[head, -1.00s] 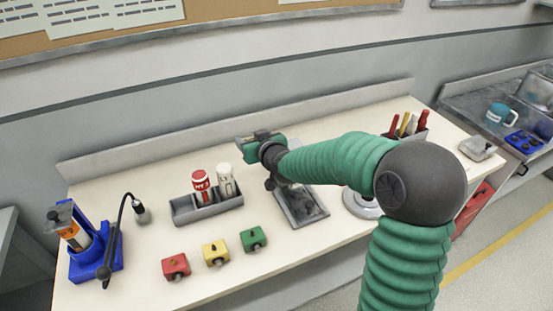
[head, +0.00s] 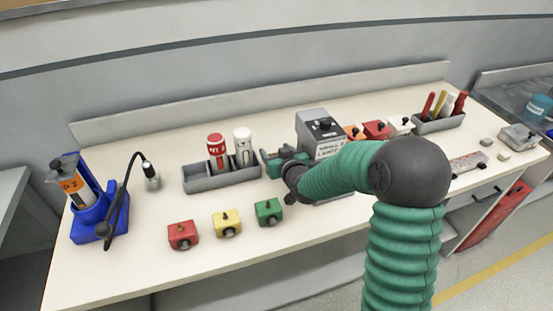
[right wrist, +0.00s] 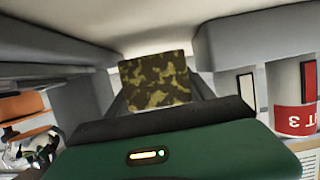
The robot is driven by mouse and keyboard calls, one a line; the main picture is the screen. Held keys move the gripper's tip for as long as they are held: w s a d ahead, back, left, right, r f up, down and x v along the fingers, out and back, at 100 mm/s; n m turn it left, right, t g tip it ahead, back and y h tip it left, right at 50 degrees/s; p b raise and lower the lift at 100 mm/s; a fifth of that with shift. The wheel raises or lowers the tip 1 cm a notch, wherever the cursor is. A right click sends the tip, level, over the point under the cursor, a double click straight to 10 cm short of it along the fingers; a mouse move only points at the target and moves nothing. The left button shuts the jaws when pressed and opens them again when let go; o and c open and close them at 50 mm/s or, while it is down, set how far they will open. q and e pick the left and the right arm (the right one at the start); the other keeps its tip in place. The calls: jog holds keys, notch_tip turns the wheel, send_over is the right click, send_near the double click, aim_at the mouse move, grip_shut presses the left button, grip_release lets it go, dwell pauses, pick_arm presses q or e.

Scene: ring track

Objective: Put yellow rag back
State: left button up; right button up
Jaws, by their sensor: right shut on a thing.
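My right gripper (head: 276,160) is in the head view, above the bench just right of the grey holder (head: 222,176). In the right wrist view it is shut on a mottled yellow and dark piece (right wrist: 158,82), which looks like the yellow rag. The piece stands up between the jaws. In the head view I cannot make the rag out; the gripper seems to hide it. My left gripper is not in view.
A grey labelled box (head: 318,128) stands close behind my right gripper. A red bottle (head: 216,150) and a white bottle (head: 243,147) stand in the holder. Red (head: 183,235), yellow (head: 227,222) and green (head: 268,211) blocks sit in front.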

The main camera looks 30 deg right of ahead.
jog(key=shift+f, duration=0.95)
jog(key=o, duration=1.2)
jog(key=shift+c, duration=0.2)
